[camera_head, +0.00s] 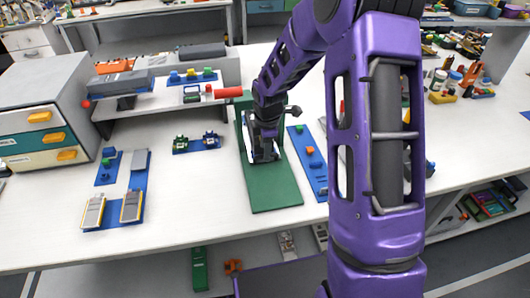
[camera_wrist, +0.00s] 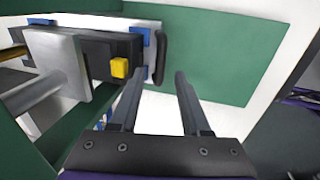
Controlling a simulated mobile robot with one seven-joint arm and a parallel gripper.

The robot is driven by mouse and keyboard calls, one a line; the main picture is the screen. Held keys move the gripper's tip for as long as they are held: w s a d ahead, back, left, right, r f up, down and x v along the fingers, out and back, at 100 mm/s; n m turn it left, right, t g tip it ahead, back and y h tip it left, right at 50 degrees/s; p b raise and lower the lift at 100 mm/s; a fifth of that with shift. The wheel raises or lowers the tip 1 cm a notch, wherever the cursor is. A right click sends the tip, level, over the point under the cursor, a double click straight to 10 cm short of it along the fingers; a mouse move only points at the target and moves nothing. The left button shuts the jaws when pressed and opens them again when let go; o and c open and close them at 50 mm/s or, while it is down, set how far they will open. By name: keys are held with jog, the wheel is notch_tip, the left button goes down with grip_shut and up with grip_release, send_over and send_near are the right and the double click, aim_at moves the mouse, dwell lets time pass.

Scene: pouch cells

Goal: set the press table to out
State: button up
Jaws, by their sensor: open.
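The press has a long green base (camera_head: 275,190) and a green upright behind my arm in the head view; the green base also shows in the wrist view (camera_wrist: 225,60). In the wrist view a pale plate with blue corners, seemingly the press table (camera_wrist: 152,28), carries a dark block with a yellow knob (camera_wrist: 119,68). A black bar-like handle (camera_wrist: 161,57) stands at the plate's right end. My gripper (camera_wrist: 154,84) is open and empty, with its fingertips just below the handle in the picture; contact cannot be told. In the head view my gripper (camera_head: 264,152) hides much of the plate.
Left of the press are a blue board with small green parts (camera_head: 197,144), grey pouch-like pieces on blue trays (camera_head: 132,205) and a drawer cabinet (camera_head: 42,140). A blue strip with orange parts (camera_head: 309,160) lies close right. The green base's front part is clear.

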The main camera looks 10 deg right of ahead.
jog(key=shift+w+f, duration=0.2)
jog(key=shift+f, duration=0.85)
grip_shut()
dwell(0.7)
